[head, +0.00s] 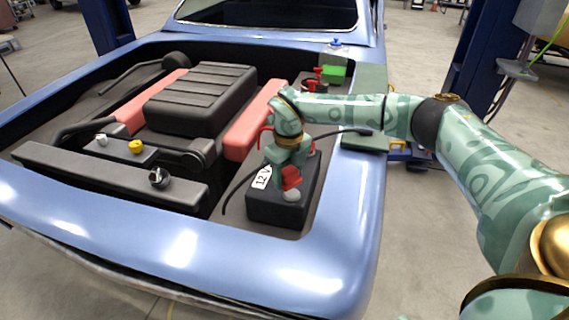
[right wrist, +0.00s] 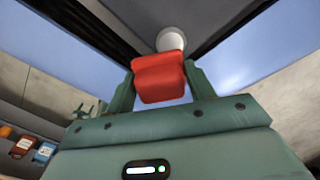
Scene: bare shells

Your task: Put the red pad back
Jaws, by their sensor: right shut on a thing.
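The red pad (head: 291,177) is a small red block held low over the front of the black battery (head: 262,208) with the 12 V label. In the right wrist view the red pad (right wrist: 160,78) sits between the two green fingers of my right gripper (right wrist: 162,84). My right gripper (head: 289,178) is shut on it and points down. A pale round battery post (head: 292,195) shows just below the pad; it also appears beyond the pad in the right wrist view (right wrist: 170,39). I cannot tell whether pad and post touch. My left gripper is not in view.
A black cable (head: 236,187) curves beside the battery. Red parts (head: 265,136) show behind my gripper. A green-filled bottle (head: 334,68) stands behind. A green tray (head: 365,140) lies on the right fender.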

